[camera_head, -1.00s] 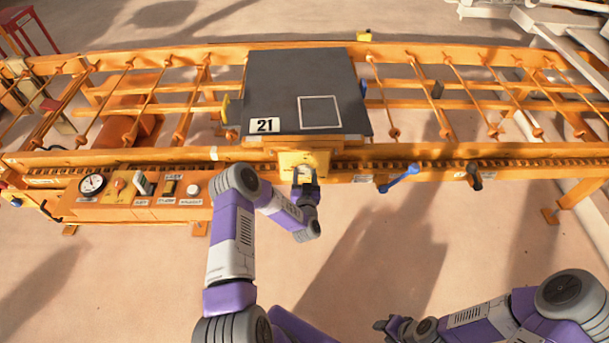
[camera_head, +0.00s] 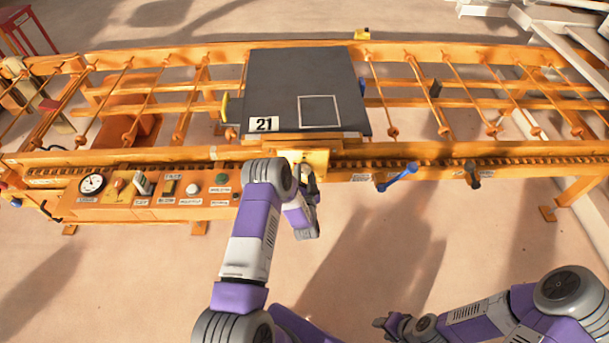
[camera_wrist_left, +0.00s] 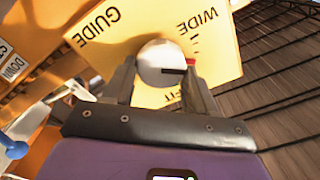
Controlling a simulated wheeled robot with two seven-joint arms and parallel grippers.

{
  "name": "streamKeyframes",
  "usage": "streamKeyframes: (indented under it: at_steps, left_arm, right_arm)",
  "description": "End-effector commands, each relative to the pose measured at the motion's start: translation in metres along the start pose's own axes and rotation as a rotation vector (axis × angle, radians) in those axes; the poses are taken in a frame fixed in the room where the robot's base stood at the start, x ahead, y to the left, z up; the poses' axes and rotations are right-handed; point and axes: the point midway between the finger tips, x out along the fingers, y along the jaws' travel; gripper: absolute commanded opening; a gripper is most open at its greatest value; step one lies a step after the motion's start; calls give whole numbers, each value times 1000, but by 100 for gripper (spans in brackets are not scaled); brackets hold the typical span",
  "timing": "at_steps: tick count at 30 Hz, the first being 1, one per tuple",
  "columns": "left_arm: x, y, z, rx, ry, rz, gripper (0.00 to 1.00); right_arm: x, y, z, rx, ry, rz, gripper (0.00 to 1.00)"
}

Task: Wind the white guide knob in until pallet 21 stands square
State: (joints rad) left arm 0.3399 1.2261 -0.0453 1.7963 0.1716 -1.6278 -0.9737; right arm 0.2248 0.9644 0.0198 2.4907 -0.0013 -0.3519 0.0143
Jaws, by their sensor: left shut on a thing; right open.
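Pallet 21 (camera_head: 270,85), a dark grey slab with a white "21" label and a white square outline, lies on the orange roller frame. It looks close to square with the rails; I cannot tell exactly. In the left wrist view the white guide knob (camera_wrist_left: 158,64), with a dark and red mark on its face, sits on a yellow plate (camera_wrist_left: 130,30) reading GUIDE, WIDE and FIT. My left gripper (camera_wrist_left: 160,85) is shut on the knob; in the head view my arm hides the knob. My right gripper (camera_head: 382,323) is open and empty, low in the picture, away from the frame.
A control panel (camera_head: 150,212) with a dial, switches and buttons is left of my left arm. A blue-handled lever (camera_head: 398,177) and a dark knob (camera_head: 472,175) stick out from the front rail to the right. Open floor lies in front.

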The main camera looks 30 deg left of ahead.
Motion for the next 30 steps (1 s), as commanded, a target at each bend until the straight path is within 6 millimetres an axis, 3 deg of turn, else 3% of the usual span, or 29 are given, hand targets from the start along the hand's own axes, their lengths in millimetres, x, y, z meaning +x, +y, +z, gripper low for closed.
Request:
streamKeyframes:
  at_steps: [11,12,16,25,30]
  left_arm:
    - [-1,0,3,8,-8,2,26]
    - [-1,0,3,8,-8,2,60]
    - [-1,0,3,7,-6,2,80]
    - [-2,0,1,5,-3,1,80]
    - [-20,0,0,5,-5,6,80]
  right_arm:
    - [0,0,0,0,0,0,43]
    - [0,0,0,0,0,0,43]
    - [0,0,0,0,0,0,43]
    - [0,0,0,0,0,0,43]
    - [-6,-2,0,0,0,0,43]
